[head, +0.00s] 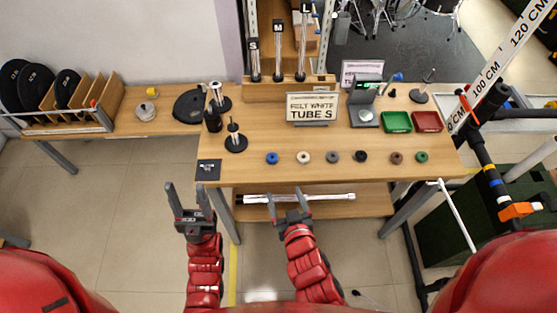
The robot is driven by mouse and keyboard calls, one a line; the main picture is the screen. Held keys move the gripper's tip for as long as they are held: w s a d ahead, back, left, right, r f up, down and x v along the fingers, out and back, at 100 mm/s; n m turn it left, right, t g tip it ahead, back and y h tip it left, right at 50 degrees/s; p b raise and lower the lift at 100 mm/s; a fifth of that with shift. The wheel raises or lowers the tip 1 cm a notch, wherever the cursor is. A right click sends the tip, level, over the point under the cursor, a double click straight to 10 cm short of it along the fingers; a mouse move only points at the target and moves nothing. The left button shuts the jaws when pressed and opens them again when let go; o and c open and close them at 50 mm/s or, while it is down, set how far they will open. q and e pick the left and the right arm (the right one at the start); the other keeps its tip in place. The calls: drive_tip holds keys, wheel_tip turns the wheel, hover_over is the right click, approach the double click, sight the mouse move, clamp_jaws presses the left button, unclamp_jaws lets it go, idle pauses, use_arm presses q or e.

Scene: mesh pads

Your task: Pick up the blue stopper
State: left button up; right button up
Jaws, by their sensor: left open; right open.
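The blue stopper (272,158) stands on the wooden table near its front edge, at the left end of a row of small stoppers. My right gripper (286,196) is open and empty, lower in the picture than the blue stopper and apart from it. My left gripper (187,191) is open and empty, further left, in front of the table's left front corner. Nothing covers the blue stopper.
To its right are a white stopper (304,157), a grey one (333,156), a black one (361,155), a brown one (397,158) and a green one (421,156). A black stand (235,143) is to its left. A sign (312,107) stands behind.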

drive_tip(key=b, duration=0.6)
approach(273, 160)
drive_tip(key=x, duration=0.1)
drive_tip(key=p+x, duration=0.2)
drive_tip(key=shift+w+d, duration=0.15)
drive_tip(key=shift+d, duration=0.1)
drive_tip(key=shift+w+a+f, duration=0.1)
drive_tip(key=shift+w+f, duration=0.1)
drive_tip(key=shift+w, duration=0.1)
drive_tip(key=shift+w+a+f+p, duration=0.1)
drive_tip(key=shift+w+a+p, duration=0.15)
drive_tip(key=shift+w, duration=0.2)
drive_tip(key=p+x, duration=0.1)
drive_tip(key=x, duration=0.3)
drive_tip(key=shift+a, duration=0.1)
drive_tip(key=shift+w+f, duration=0.1)
drive_tip(key=shift+f, duration=0.05)
clamp_jaws()
